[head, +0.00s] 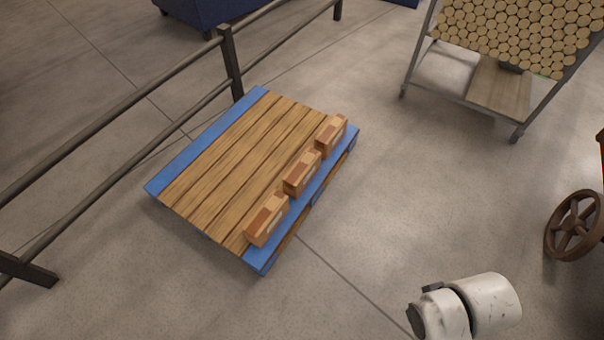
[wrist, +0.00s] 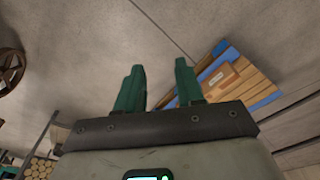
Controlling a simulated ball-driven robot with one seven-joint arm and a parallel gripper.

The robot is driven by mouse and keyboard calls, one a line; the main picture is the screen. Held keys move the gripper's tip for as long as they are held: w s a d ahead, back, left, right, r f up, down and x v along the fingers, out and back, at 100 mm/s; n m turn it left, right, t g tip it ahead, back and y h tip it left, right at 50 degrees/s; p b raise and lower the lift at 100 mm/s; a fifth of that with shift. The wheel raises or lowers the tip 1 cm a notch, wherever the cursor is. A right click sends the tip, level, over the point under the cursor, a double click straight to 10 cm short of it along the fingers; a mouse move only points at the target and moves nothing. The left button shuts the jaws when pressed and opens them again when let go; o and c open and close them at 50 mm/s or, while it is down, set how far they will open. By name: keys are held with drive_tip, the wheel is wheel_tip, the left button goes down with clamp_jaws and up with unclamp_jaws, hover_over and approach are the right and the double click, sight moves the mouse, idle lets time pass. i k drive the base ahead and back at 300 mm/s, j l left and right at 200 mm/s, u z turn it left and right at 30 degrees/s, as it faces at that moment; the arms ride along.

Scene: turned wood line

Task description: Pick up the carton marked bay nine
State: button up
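Three brown cartons stand in a row along one blue edge of a wooden pallet (head: 215,160): a near carton (head: 266,220), a middle carton (head: 302,174) and a far carton (head: 331,136). Each shows a pale label, too small to read, so I cannot tell which is marked bay nine. In the wrist view my gripper (wrist: 158,80) has its two green fingers apart with only floor between them. The head view does not show the fingers.
A dark railing (head: 232,62) runs along the pallet's left side. A rack of round logs (head: 515,35) stands at the upper right, and a brown handwheel (head: 575,225) at the right edge. The concrete floor right of the pallet is clear.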

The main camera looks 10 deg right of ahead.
sight(299, 175)
drive_tip(key=i+u, duration=0.5)
drive_tip(key=i, duration=1.55)
